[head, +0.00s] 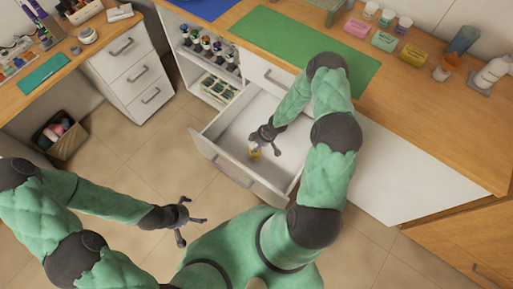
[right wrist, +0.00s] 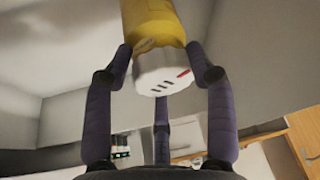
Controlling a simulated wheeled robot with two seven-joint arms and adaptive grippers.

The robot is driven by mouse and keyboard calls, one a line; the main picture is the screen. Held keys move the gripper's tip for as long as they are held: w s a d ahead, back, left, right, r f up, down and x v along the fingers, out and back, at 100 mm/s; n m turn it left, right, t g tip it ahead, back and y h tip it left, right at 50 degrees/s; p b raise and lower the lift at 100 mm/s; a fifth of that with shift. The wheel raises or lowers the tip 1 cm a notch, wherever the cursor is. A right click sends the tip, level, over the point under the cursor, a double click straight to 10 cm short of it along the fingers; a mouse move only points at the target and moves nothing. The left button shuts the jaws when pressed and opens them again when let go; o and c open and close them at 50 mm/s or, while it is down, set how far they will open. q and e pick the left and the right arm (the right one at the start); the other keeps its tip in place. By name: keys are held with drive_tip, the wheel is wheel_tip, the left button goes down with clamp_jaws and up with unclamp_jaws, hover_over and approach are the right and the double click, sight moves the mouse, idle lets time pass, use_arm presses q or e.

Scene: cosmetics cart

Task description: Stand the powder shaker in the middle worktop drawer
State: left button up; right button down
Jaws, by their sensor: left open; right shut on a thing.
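The powder shaker is yellow with a white, slotted cap. It shows large in the right wrist view (right wrist: 158,40) and as a small yellow patch in the head view (head: 254,153), mostly hidden by my gripper. My right gripper (head: 265,136) is shut on it, with fingers around the cap end in the right wrist view (right wrist: 160,52). It reaches down inside the pulled-out white worktop drawer (head: 238,177). I cannot tell whether the shaker touches the drawer floor. My left gripper (head: 187,217) is open and empty above the tiled floor, left of the drawer.
The drawer looks otherwise empty. A green mat (head: 305,45) lies on the wooden worktop behind it. Open shelves with bottles (head: 208,50) stand left of the drawer. A bin (head: 60,135) and a white drawer unit (head: 128,65) are further left.

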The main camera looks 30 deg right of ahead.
wheel_tip(320, 180, down, 4)
drive_tip(key=shift+r+b, duration=0.2)
drive_tip(key=shift+b, duration=0.45)
drive_tip(key=shift+r, duration=0.1)
drive_tip(key=shift+c, duration=2)
unclamp_jaws()
